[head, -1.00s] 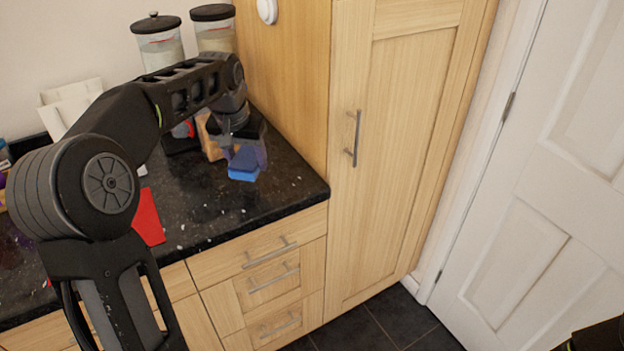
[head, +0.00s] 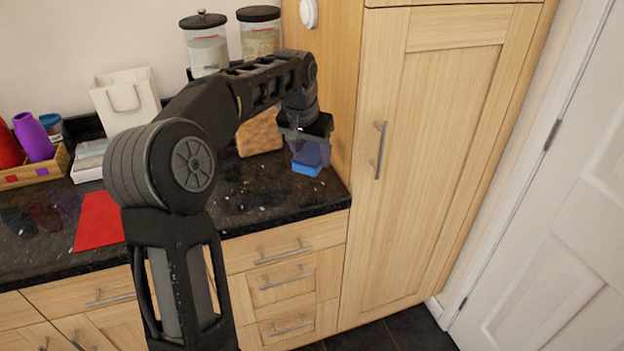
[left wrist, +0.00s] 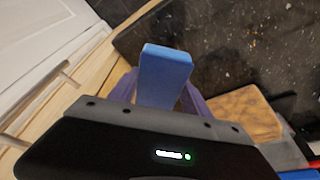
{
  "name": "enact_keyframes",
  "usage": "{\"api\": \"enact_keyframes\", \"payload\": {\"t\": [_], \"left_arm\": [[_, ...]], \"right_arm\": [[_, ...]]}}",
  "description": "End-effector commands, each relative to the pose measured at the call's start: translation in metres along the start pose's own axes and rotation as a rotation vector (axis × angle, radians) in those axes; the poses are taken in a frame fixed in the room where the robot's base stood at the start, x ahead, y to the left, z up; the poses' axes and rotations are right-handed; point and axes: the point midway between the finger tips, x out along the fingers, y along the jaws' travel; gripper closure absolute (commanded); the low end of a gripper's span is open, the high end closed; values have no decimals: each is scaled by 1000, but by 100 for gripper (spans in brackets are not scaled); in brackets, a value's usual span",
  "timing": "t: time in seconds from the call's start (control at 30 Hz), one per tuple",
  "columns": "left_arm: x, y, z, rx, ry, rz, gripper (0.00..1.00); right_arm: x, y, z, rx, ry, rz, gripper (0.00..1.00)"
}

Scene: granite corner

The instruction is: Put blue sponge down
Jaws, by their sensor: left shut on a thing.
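The blue sponge (head: 307,168) is in my left gripper (head: 310,152), over the right end of the dark granite counter (head: 270,205), close to the tall cupboard's side. In the left wrist view the sponge (left wrist: 165,72) sticks out between the two purplish fingers (left wrist: 160,95), which are shut on it. The dark counter top shows beside and beyond it. I cannot tell whether the sponge's lower end touches the counter. My right gripper is not in view.
A wooden block (head: 260,135) stands just left of the gripper. A red mat (head: 100,222) lies further left. Glass jars (head: 206,50), a white bag (head: 126,100) and a wooden tray (head: 30,172) stand along the back. The counter's front right is clear.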

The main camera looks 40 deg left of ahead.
Motion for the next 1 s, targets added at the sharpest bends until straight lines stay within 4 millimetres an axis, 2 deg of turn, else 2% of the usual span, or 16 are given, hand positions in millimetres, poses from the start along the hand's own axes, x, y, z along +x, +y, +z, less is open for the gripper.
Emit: {"api": "enact_keyframes", "payload": {"t": [0.1, 0.2, 0.53, 0.8, 1.0], "left_arm": [[20, 0, 7, -1, -3, 0, 77], [29, 0, 9, -1, -1, 0, 77], [32, 0, 10, -1, 0, -1, 77], [63, 0, 20, -1, -2, 0, 77], [66, 0, 20, -1, 1, 0, 77]], "right_arm": [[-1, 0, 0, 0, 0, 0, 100], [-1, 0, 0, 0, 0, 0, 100], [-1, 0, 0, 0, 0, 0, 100], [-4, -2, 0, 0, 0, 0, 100], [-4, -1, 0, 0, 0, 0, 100]]}}
